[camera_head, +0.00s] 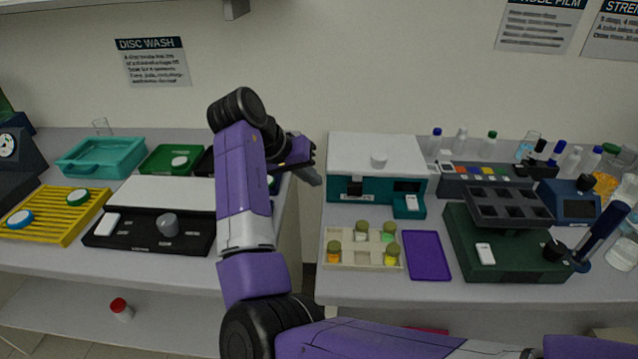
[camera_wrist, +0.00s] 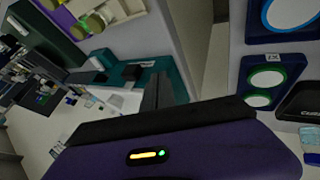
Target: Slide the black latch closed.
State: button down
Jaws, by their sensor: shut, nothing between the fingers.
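A teal box with a white lid (camera_head: 376,152) stands on the right-hand bench. A small black part on its front face (camera_head: 355,188) looks like the latch; its exact position is too small to tell. My gripper (camera_head: 314,178) is at the left of the box, over the gap between the benches, and seems apart from it. Its fingers are shut and empty. In the wrist view my gripper (camera_wrist: 158,92) points toward the teal box (camera_wrist: 178,80), which lies partly behind the fingers.
In front of the box are a vial rack (camera_head: 362,260) with several vials and a purple mat (camera_head: 427,255). A dark green device (camera_head: 510,255) stands to the right. On the left bench are a black tray (camera_head: 150,240), a yellow rack (camera_head: 48,225) and a teal tray (camera_head: 100,158).

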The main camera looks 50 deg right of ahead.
jog(key=v, duration=0.6)
dwell(0.5)
jog(key=w+d+r+n+t+h, duration=0.2)
jog(key=w+t, duration=0.3)
jog(key=w+d+r+n+t+h, duration=0.2)
jog(key=w+r+n+t, duration=0.1)
jog(key=w+t, duration=0.25)
jog(key=s+a+f+n+t+y, duration=0.4)
jog(key=s+a+f+n+t, duration=0.1)
jog(key=s+a, duration=0.3)
jog(key=s+a+f+n+t+y, duration=0.4)
jog(key=s+a+f+t, duration=0.1)
jog(key=s+a, duration=0.3)
jog(key=s+a+f+g+y, duration=0.1)
jog(key=s+a+f, duration=0.1)
jog(key=s, duration=0.9)
jog(key=s+a+f+m+g+y, duration=0.1)
jog(key=s+a+f, duration=0.2)
jog(key=s, duration=0.8)
jog(key=s+a+f+m+g+y, duration=0.1)
jog(key=s+a, duration=0.3)
jog(key=s, duration=0.7)
jog(key=shift+f+g, duration=0.55)
jog(key=shift+f, duration=0.2)
